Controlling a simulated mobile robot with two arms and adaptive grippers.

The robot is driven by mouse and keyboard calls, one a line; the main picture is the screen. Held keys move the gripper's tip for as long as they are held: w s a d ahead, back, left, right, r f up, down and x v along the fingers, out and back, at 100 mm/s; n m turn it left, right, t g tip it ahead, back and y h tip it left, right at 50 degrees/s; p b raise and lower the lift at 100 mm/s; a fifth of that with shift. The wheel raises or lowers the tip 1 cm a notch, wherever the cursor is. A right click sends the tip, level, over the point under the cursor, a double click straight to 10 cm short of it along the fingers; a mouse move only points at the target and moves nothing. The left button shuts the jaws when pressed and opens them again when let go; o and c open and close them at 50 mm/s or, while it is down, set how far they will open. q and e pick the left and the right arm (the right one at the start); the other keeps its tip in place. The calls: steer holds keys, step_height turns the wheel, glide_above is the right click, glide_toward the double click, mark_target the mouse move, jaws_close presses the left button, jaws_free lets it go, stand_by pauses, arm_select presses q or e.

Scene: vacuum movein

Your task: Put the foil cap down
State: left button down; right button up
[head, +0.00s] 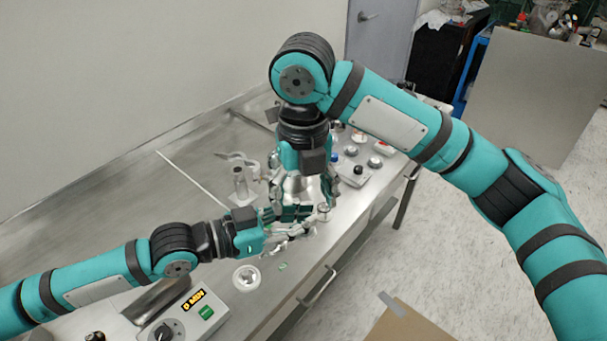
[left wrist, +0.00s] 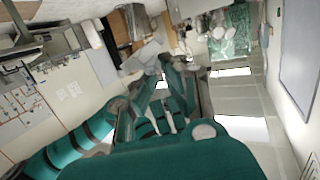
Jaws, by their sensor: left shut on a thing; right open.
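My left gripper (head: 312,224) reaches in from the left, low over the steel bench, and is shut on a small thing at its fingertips. I take this for the foil cap; it is too small and too covered by the fingers to make out clearly. A small pale piece (head: 323,209) shows at the fingertips. My right gripper (head: 300,212) points down just behind the left one and is open. The two grippers overlap in the head view, so I cannot tell whether they touch. The left wrist view shows the left fingers (left wrist: 160,88), with no clear cap.
A white round dish (head: 247,277) stands on the bench in front of the left gripper, with a small green piece (head: 282,266) beside it. A control box (head: 190,318) with a lit display is at front left. A metal stand (head: 241,183) and a knobbed device (head: 357,170) stand behind.

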step_height(320, 180, down, 7)
steer(key=shift+r, duration=0.15)
steer(key=c, duration=1.2)
arm_select(q)
steer(key=c, duration=1.4)
jaws_free()
steer(key=shift+s, duration=0.2)
steer(key=shift+s+a+f+n+t, duration=0.15)
steer(key=shift+s+a+n+t, duration=0.15)
steer(key=shift+n+t, duration=0.1)
steer(key=s+a+f+n+t+y, duration=0.1)
steer(key=s+a+n+t+y, duration=0.1)
steer(key=a+n+y, duration=0.2)
steer(key=s+a+f+n+t+y, duration=0.2)
steer(key=a+n+t+y, duration=0.1)
steer(key=a+n+y, duration=0.1)
steer(key=s+a+f+n+t+y, duration=0.1)
steer(key=s+a+n+t+y, duration=0.2)
steer(key=a+y, duration=0.3)
steer(key=shift+a+f+n, duration=0.15)
steer(key=shift+a+n, duration=0.05)
steer(key=shift+a, duration=0.35)
steer(key=shift+a+f+n, duration=0.15)
steer(key=shift+a+n, duration=0.05)
steer(key=shift+a, duration=0.35)
